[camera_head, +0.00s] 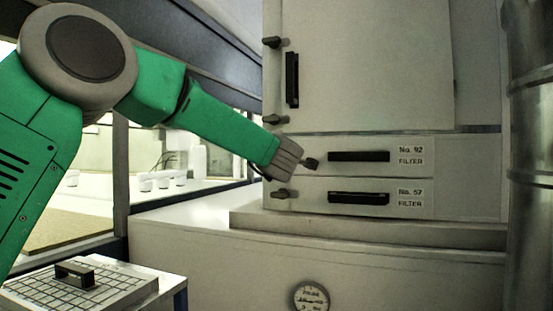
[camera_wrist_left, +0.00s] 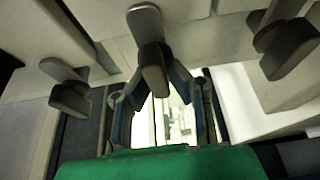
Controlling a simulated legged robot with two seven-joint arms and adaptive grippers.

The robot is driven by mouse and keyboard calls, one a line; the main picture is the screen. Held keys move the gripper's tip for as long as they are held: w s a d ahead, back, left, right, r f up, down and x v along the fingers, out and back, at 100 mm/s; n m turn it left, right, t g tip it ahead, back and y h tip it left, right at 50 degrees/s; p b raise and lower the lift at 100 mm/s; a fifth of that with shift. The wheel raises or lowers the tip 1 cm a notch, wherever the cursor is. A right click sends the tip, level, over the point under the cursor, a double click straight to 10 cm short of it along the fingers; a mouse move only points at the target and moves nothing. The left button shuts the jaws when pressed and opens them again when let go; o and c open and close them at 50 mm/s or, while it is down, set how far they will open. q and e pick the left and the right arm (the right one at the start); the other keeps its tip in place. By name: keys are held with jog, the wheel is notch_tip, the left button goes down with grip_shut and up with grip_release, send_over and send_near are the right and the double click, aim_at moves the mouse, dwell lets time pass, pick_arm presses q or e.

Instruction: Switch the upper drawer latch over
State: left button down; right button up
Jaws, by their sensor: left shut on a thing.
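The upper drawer (camera_head: 380,170) is labelled No. 92 and has a long dark handle (camera_head: 358,156). Its dark latch (camera_head: 312,163) shows just right of my left gripper's tips in the head view. My left gripper (camera_head: 297,161) reaches in from the left and hides the latch's other parts. In the left wrist view the latch lever (camera_wrist_left: 152,62) stands between the two fingers of my left gripper (camera_wrist_left: 160,88), which are closed about it. How far the latch is turned is hard to tell. My right gripper is in neither view.
The lower drawer, No. 57 (camera_head: 350,210), has its own latch (camera_head: 280,193) close below my gripper. The cabinet door (camera_head: 370,60) above has two latches and a handle (camera_head: 292,78). A gauge (camera_head: 311,297) sits below.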

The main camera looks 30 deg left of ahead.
pick_arm(q)
jog(key=c, duration=1.5)
grip_release()
jog(key=shift+f, duration=0.3)
jog(key=shift+c, duration=0.2)
jog(key=shift+w, duration=0.1)
jog(key=shift+a, duration=0.1)
jog(key=shift+s+r, duration=0.1)
jog(key=shift+s, duration=0.1)
jog(key=v, duration=1.1)
jog(key=shift+d, duration=0.35)
jog(key=shift+s+a, duration=0.1)
jog(key=shift+s, duration=0.05)
